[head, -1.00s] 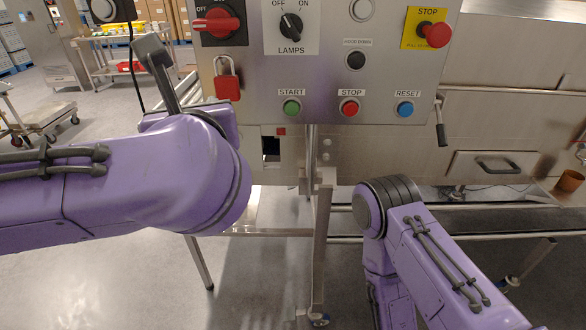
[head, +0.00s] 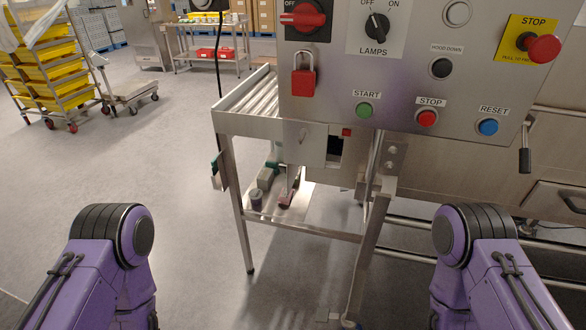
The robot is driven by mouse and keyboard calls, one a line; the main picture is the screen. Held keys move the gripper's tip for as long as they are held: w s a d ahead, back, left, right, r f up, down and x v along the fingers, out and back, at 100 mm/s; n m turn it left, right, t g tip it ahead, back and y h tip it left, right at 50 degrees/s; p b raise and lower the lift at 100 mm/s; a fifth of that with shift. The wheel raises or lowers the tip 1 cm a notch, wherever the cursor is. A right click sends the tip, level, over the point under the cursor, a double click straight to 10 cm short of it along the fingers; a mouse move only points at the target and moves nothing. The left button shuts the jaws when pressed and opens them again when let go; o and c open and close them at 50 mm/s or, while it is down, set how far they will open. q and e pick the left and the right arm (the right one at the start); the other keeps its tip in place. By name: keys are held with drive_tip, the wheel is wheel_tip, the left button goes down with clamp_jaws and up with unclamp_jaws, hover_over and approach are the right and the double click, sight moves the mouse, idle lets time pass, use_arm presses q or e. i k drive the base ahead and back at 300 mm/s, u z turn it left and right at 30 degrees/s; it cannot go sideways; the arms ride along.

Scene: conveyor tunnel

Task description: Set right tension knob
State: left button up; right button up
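I cannot make out a thing marked as a tension knob in the head view. A steel control panel (head: 400,92) hangs at the top right, with a black LAMPS selector (head: 376,28) and a red rotary switch (head: 304,15). A roller table (head: 240,118) stands left of and behind the panel. A small metal fitting (head: 303,135) shows on its side, too small to identify. Only purple links of my two arms show, at the lower left and lower right. Both of my grippers are out of view.
A red padlock (head: 303,80) hangs on the panel, above a green START button (head: 364,110). A low shelf (head: 322,226) holds small items under the table. A rack of yellow trays (head: 48,70) and a trolley (head: 128,92) stand at the left. The floor between is clear.

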sight(282, 167)
drive_tip(key=u, duration=1.35)
drive_tip(key=i, duration=1.45)
drive_tip(key=u, duration=1.1)
drive_tip(key=i, duration=0.9)
drive_tip(key=z, duration=4.1)
